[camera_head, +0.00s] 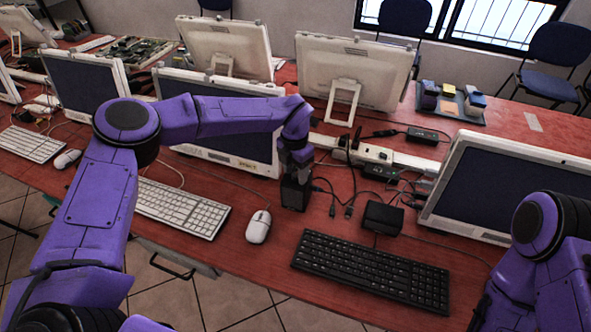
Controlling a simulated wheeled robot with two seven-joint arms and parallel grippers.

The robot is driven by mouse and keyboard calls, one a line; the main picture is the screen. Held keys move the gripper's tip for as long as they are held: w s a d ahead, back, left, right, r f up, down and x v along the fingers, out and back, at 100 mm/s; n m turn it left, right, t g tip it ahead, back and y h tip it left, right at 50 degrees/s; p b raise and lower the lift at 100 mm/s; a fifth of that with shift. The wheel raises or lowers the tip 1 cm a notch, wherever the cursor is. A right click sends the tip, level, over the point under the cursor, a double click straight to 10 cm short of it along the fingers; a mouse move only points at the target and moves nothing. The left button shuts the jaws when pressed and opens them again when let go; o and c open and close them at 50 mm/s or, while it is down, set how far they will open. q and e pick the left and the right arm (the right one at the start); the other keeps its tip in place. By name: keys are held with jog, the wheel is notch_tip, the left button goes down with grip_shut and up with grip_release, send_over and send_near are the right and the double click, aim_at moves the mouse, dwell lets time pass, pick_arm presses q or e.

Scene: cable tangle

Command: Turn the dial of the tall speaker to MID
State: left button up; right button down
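A black upright box (294,194), which looks like the tall speaker, stands on the red desk behind the black keyboard. A second, lower black box (383,217) stands to its right, with a cable at its front. My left gripper (298,168) points down right at the top of the upright box. Its fingertips are small and dark, so I cannot tell whether they are open or shut, or whether they touch the box. The dial and its markings cannot be made out. My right arm shows at the right edge, but its gripper is not in view.
A black keyboard (372,270) lies in front of the boxes, with a white mouse (258,227) and white keyboard (182,207) to the left. Tangled black cables and a power strip (385,156) lie behind. A white monitor (510,185) stands at right.

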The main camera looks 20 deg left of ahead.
aim_at(295, 174)
pick_arm(q)
notch_tip(295, 174, up, 11)
jog(key=b, duration=0.2)
jog(key=shift+a+f+b, duration=0.15)
jog(key=shift+f+b, duration=0.05)
jog(key=shift+b, duration=0.15)
jog(key=shift+r, duration=0.1)
